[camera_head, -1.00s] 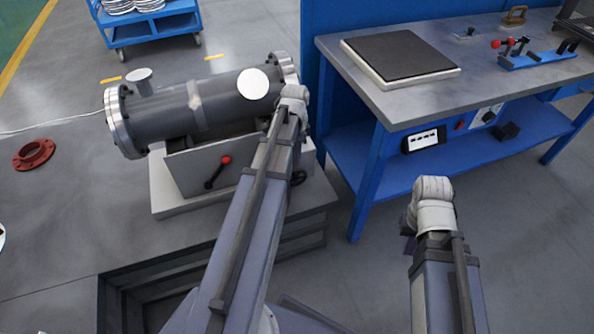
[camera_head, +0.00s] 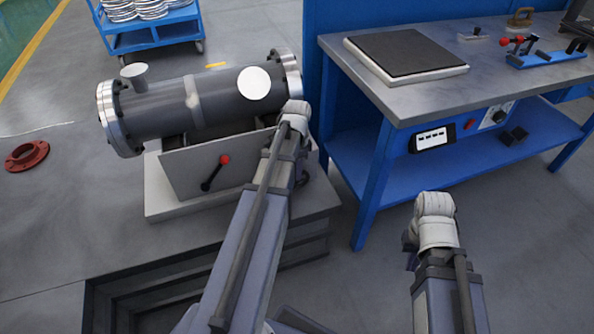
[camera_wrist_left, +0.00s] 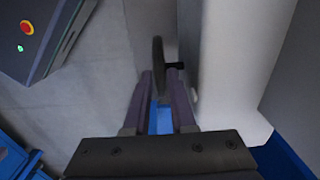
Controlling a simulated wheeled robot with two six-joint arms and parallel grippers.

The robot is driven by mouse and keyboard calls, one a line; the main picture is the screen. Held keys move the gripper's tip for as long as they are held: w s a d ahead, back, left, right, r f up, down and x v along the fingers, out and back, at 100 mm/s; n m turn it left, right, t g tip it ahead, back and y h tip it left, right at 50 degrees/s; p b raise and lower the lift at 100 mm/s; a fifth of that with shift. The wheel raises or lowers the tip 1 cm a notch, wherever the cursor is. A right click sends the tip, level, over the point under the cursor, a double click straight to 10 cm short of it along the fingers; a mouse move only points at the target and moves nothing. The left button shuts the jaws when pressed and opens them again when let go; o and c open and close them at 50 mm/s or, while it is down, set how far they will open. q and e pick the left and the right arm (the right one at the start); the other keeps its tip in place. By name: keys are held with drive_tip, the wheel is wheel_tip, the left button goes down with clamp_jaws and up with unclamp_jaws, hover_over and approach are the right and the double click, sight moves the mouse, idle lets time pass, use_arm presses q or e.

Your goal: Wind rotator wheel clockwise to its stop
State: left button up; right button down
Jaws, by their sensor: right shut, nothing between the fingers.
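The flanged shell (camera_head: 165,108) lies across the rotator, whose pale base (camera_head: 160,195) stands on the floor platform. A lever with a red knob (camera_head: 224,160) is on its front panel. The dark rotator wheel (camera_head: 302,181) is at the base's right end, mostly hidden behind my left arm. In the left wrist view the wheel (camera_wrist_left: 158,60) shows edge-on, with its rim in the gap between the fingers of my left gripper (camera_wrist_left: 162,80). These fingers are apart, with visible gaps beside the rim. My right gripper (camera_head: 410,252) is shut and empty, mostly hidden by its wrist.
A blue workbench (camera_head: 370,180) stands close to the right of the rotator, with a dark pad (camera_head: 405,52) on top. A blue cart (camera_head: 150,35) is at the back left. A red flange (camera_head: 26,155) lies on the floor at left.

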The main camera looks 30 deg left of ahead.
use_arm(q)
clamp_jaws()
drive_tip(key=shift+w+d+f+g+y, duration=0.1)
drive_tip(key=shift+w+d+g+y, duration=0.15)
drive_tip(key=shift+w+g+y, duration=0.15)
drive_tip(key=shift+w+d+f+g+y+b, duration=0.15)
drive_tip(key=shift+w+d+g+y+b, duration=0.1)
drive_tip(key=shift+g+y+b, duration=0.35)
drive_tip(key=shift+w+d+f+g+y+b, duration=0.2)
drive_tip(key=shift+g+y+b, duration=0.15)
drive_tip(key=shift+g+b, duration=0.25)
drive_tip(key=shift+w+d+f+g+y+b, duration=0.15)
drive_tip(key=shift+g+y+b, duration=0.2)
drive_tip(key=shift+g+b, duration=0.2)
drive_tip(key=shift+d+r+g+y+b, duration=0.1)
drive_tip(key=shift+g+y+b, duration=0.45)
drive_tip(key=shift+b, duration=0.25)
